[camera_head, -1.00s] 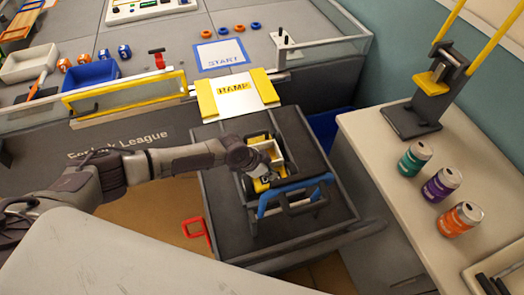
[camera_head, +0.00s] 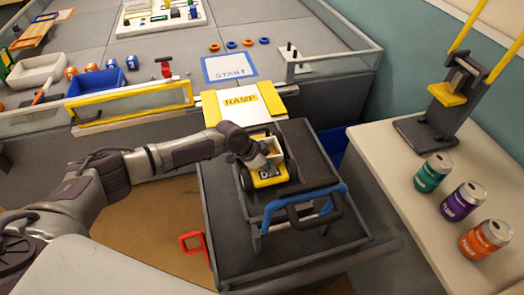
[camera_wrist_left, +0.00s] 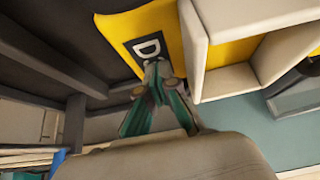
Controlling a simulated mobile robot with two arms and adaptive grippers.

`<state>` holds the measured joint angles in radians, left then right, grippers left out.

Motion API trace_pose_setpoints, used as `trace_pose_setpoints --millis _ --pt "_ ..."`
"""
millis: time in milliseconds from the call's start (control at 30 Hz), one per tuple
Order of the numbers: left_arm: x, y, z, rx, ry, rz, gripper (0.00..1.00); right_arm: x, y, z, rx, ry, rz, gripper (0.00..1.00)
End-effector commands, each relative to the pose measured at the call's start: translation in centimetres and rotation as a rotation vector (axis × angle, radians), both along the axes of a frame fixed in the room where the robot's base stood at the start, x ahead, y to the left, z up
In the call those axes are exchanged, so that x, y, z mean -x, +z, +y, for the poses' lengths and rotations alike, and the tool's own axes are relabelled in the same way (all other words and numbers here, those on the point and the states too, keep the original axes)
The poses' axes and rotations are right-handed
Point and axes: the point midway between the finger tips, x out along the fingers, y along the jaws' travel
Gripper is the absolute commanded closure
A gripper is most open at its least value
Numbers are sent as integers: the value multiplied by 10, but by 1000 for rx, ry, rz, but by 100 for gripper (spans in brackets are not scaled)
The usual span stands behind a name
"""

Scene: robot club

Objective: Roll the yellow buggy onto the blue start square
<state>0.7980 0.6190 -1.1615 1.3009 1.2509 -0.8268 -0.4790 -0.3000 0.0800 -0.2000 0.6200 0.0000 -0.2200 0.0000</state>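The yellow buggy (camera_head: 268,177), with dark wheels and a cream open box on top, stands on a dark-topped cart (camera_head: 312,160) below the ramp. The white ramp (camera_head: 241,98) with yellow sides leads up to the table. The blue-edged start square (camera_head: 230,67) lies empty beyond it. My left gripper (camera_head: 262,160) is at the buggy, seen from behind in the head view. In the left wrist view, its teal fingers (camera_wrist_left: 158,82) come together at the yellow panel (camera_wrist_left: 160,35) with a "D" label, beside the cream box. Nothing shows between the fingertips. My right gripper is out of view.
A counter on the right holds several cans (camera_head: 461,201) and a dark stand (camera_head: 445,105). A low clear wall (camera_head: 140,100) edges the table. The ramp is clear.

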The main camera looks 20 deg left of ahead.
Motion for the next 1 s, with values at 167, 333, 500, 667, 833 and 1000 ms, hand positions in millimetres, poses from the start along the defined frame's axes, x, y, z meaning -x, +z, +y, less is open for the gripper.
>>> trace_pose_setpoints --millis 167,333,500,667,833,1000 --pt "-8 -9 9 -8 1 8 100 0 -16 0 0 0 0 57" --pt "-18 -9 16 -8 1 9 100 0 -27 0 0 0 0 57" --pt "-28 -9 23 -8 1 8 100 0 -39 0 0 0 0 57" --pt "-37 -9 29 -8 2 9 100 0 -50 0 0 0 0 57" --pt "-47 -9 36 -8 2 9 100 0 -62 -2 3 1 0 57" --pt "-53 -8 40 -9 1 10 100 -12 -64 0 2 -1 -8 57"
